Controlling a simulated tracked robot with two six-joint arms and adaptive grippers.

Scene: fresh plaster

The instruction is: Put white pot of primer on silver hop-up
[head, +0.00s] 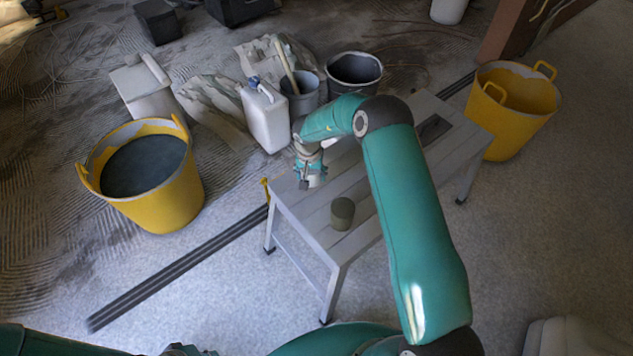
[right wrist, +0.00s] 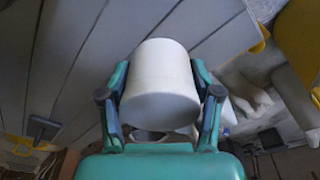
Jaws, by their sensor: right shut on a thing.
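The silver hop-up (head: 300,215) is a long slatted bench standing on the floor in the middle of the head view. Its slats also fill the back of the right wrist view (right wrist: 75,50). My right gripper (head: 310,178) is over its far left end. In the right wrist view, my right gripper (right wrist: 160,100) is shut on the white pot of primer (right wrist: 160,85), with one finger on each side. In the head view the pot is mostly hidden by the gripper and arm. I cannot tell whether it touches the slats. My left gripper is not visible.
A grey-green tin (head: 342,214) stands on the hop-up, and a dark flat item (head: 433,128) lies towards its right end. Yellow tubs stand left (head: 170,200) and right (head: 515,115). A white jerrycan (head: 265,118) and dark bucket (head: 354,72) stand behind.

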